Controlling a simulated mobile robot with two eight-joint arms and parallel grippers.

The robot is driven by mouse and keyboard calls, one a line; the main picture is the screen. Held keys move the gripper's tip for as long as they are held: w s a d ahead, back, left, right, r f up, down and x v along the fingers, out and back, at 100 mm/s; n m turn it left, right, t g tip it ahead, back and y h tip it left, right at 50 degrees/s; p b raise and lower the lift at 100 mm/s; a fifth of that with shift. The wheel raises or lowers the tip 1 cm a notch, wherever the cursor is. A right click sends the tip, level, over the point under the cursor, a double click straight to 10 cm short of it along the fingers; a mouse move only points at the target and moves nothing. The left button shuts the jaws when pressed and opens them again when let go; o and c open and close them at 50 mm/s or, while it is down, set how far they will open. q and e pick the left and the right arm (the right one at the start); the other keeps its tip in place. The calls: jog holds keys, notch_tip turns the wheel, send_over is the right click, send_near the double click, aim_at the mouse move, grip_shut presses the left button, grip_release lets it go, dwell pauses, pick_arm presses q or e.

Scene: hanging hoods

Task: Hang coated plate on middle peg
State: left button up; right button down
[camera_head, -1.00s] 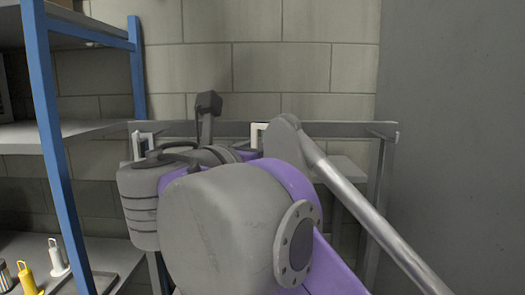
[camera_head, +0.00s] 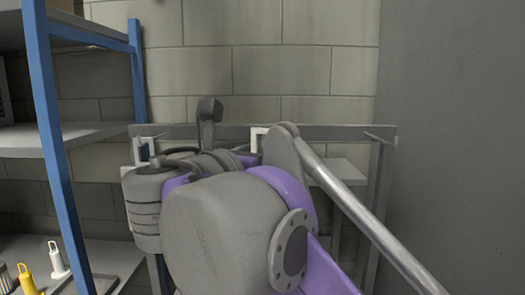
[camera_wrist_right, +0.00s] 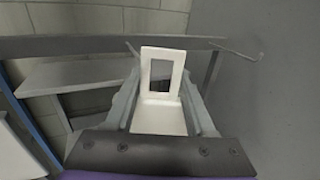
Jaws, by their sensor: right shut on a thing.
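The coated plate (camera_wrist_right: 158,118) is white, with an upright end that has a rectangular opening. In the right wrist view it sits between the two fingers of my right gripper (camera_wrist_right: 164,112), which is shut on it. In the head view only a white corner of the plate (camera_head: 257,139) shows beside my arm, in front of the rack bar (camera_head: 345,132). A thin peg (camera_wrist_right: 132,48) shows just left of the plate's upright end, and the plate looks apart from it. Another peg (camera_wrist_right: 238,48) is farther right. My left gripper is not in view.
A white framed piece (camera_head: 138,150) is at the rack's left end, partly hidden by my arm. A blue-post shelf (camera_head: 58,150) stands left, with yellow (camera_head: 27,279) and white (camera_head: 57,259) pieces on its lower board. A grey wall (camera_head: 455,120) closes the right side.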

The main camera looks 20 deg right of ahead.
aim_at(263, 145)
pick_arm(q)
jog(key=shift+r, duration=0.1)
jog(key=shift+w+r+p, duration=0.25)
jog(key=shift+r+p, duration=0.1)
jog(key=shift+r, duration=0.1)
pick_arm(e)
jog(key=shift+w+d, duration=0.15)
jog(key=shift+w, duration=0.45)
jog(key=shift+w+d, duration=0.15)
jog(key=shift+w, duration=0.4)
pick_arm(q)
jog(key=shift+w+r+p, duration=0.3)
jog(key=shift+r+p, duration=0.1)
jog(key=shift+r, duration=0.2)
pick_arm(e)
jog(key=shift+w+d, duration=0.25)
jog(key=shift+w, duration=0.5)
jog(key=shift+w+d, duration=0.2)
jog(key=shift+w, duration=0.5)
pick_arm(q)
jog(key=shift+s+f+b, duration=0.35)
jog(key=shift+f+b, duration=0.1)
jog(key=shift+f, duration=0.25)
pick_arm(e)
jog(key=shift+f, duration=1.35)
jog(key=shift+c, duration=0.9)
grip_release()
